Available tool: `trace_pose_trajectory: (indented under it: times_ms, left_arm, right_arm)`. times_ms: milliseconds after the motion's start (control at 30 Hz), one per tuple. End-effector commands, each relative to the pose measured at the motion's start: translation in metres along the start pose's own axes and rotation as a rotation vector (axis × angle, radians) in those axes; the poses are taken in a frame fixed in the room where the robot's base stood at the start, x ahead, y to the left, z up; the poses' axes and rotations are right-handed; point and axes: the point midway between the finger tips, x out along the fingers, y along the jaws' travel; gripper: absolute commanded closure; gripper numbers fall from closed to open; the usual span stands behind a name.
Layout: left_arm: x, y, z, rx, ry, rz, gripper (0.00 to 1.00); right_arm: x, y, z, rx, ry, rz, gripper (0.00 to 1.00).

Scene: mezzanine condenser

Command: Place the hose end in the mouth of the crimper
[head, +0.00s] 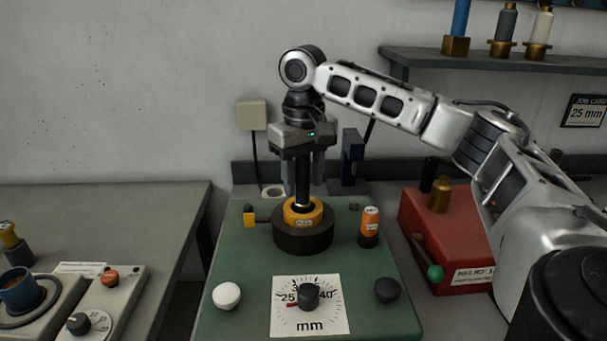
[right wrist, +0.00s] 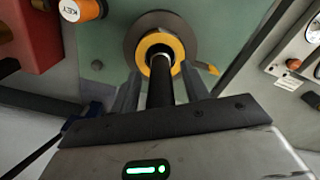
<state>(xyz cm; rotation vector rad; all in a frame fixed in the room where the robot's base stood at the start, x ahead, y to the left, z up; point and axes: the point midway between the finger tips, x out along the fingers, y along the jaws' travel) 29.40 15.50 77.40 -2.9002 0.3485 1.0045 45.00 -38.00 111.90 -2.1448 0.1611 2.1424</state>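The crimper (head: 288,240) stands on a green bench plate. It is a dark round body with a yellow ring (head: 312,215) around its mouth, and the ring also shows in the right wrist view (right wrist: 175,45). A black hose (head: 303,183) stands upright above it. Its lower end, with a pale band, is at the ring's opening; how deep it sits I cannot tell. My right gripper (head: 303,185) points straight down over the crimper, its fingers on either side of the hose (right wrist: 160,88), seemingly shut on it. My left gripper is not in view.
An orange KEY cylinder (head: 370,222) stands right of the crimper, with a yellow lever tab (head: 249,215) on its left. A dial card (head: 310,318) and two knobs are in front. A red box (head: 425,215) stands to the right. A shelf (head: 490,62) is above right.

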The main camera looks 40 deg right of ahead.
Motion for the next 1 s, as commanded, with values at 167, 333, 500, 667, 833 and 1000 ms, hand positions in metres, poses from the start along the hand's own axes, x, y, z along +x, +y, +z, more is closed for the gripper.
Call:
trace_pose_trajectory:
  times_ms: [167, 333, 500, 667, 833, 1000]
  left_arm:
    - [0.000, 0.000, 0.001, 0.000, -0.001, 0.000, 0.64]
    - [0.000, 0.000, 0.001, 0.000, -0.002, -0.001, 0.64]
    - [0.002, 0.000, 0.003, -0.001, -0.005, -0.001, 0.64]
    - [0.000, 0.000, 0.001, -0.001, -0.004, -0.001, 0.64]
    - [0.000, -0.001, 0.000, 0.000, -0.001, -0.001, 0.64]
    - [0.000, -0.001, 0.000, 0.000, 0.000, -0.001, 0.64]
  right_arm:
    - [0.000, 0.000, 0.000, 0.000, 0.000, 0.000, 0.54]
    - [-0.008, 0.000, 0.000, 0.000, 0.001, 0.000, 0.54]
    - [-0.036, -0.001, -0.001, 0.000, 0.004, -0.002, 0.54]
    - [-0.067, 0.000, -0.001, 0.000, 0.005, 0.000, 0.54]
    - [-0.089, 0.000, -0.001, -0.001, 0.005, 0.001, 0.54]
    - [-0.108, 0.000, -0.001, -0.001, 0.004, 0.001, 0.54]
